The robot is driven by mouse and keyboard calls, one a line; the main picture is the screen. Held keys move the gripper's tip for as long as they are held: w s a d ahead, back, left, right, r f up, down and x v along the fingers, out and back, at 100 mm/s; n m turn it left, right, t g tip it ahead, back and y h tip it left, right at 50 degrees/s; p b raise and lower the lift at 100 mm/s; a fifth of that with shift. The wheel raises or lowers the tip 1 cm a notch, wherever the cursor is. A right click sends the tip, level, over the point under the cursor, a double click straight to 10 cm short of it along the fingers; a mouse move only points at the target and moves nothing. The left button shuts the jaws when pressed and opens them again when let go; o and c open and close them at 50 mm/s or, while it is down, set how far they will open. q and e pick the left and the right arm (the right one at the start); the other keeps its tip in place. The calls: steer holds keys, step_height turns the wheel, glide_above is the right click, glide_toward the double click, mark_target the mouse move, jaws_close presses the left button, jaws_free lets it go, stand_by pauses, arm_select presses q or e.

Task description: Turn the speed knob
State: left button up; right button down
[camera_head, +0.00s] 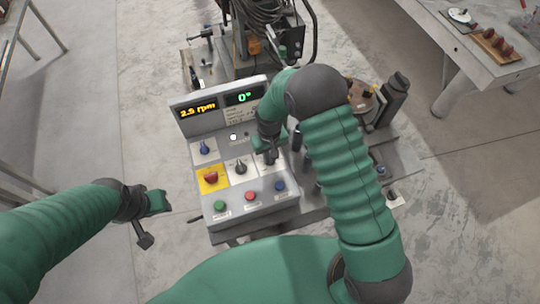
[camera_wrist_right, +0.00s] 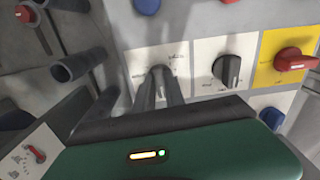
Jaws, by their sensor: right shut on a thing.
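A grey control box (camera_head: 225,200) carries a row of knobs on plates. My right gripper (camera_head: 269,156) is over the right end of this row, and in the right wrist view its fingers (camera_wrist_right: 160,88) are shut on a grey knob (camera_wrist_right: 158,72) on a white plate. Its label is too small to read, so I cannot tell which is the speed knob. A black knob (camera_head: 240,167) is beside it, also seen in the right wrist view (camera_wrist_right: 227,70). My left gripper (camera_head: 150,220) is apart from the box, at left; its jaws are unclear.
The displays read 2.5 rpm (camera_head: 198,110) and 0° (camera_head: 244,97). A red knob (camera_head: 211,178) sits on yellow, with a blue knob (camera_head: 204,148) above. Machinery stands behind and right.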

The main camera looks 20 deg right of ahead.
steer(key=shift+w+r+m, duration=0.15)
steer(key=shift+w+m, duration=0.15)
steer(key=shift+m, duration=0.1)
steer(key=c, duration=1.7)
jaws_free()
steer(key=shift+c, duration=0.2)
steer(key=o, duration=0.3)
steer(key=shift+w+f, duration=0.1)
steer(key=shift+f, duration=0.1)
steer(key=shift+o, duration=0.2)
steer(key=shift+r, duration=0.1)
steer(key=shift+r, duration=0.3)
step_height(320, 180, up, 16)
steer(key=b, duration=0.2)
